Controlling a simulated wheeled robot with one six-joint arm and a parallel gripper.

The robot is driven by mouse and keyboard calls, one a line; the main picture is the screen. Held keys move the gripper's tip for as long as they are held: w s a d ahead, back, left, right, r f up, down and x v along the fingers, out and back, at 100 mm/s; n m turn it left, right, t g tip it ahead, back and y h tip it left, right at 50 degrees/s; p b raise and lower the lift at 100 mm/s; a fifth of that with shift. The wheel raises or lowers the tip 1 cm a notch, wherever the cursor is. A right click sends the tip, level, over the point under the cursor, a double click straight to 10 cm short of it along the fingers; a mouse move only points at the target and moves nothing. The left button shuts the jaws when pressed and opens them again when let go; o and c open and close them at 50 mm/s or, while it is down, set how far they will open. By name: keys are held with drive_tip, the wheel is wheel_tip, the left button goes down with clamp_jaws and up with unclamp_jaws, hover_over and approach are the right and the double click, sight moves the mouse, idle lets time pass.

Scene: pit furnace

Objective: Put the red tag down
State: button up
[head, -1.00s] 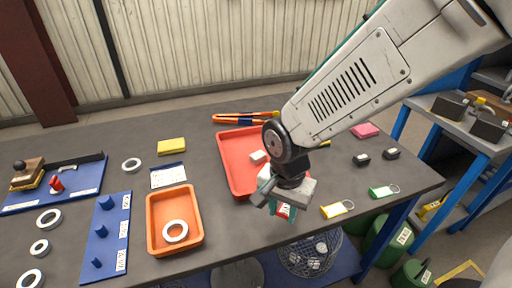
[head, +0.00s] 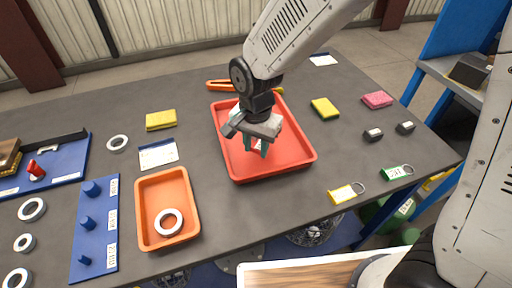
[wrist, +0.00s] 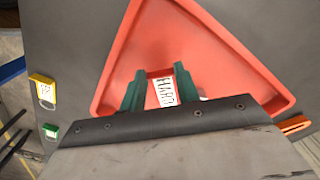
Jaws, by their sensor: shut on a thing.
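My gripper (head: 257,150) is shut on the red tag (head: 259,144), which has a white label with dark print. In the wrist view the tag (wrist: 164,92) sits between the two green fingers of my gripper (wrist: 158,74). They hang over the red tray (head: 292,152), inside its outline; the tray (wrist: 200,40) also fills the middle of the wrist view. Whether the tag touches the tray floor I cannot tell. My gripper hides part of the tray.
An orange tray (head: 150,208) holding a white ring (head: 168,221) stands to the left. A yellow tag (head: 343,194) and a green tag (head: 395,173) lie to the right. A yellow sponge (head: 325,108) and a pink sponge (head: 377,99) lie behind them. The tray's right half looks clear.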

sight(257, 150)
drive_tip(key=shift+d+f, duration=0.15)
drive_tip(key=shift+f, duration=1.5)
drive_tip(key=shift+f, duration=0.1)
drive_tip(key=o, duration=1)
wheel_tip(257, 150, up, 12)
drive_tip(key=s+d+r+n, duration=0.1)
drive_tip(key=s+d+r, duration=0.25)
drive_tip(key=d, duration=0.35)
drive_tip(key=s+d+r+n, duration=0.1)
drive_tip(key=s+d+r, duration=0.1)
drive_tip(key=d+r, duration=0.3)
drive_tip(key=s+d+r+n+t, duration=0.1)
drive_tip(key=s+d+n, duration=0.3)
drive_tip(key=s+d, duration=0.7)
drive_tip(key=shift+s+d+r, duration=0.2)
drive_tip(key=shift+s+r, duration=0.15)
drive_tip(key=shift+s, duration=0.3)
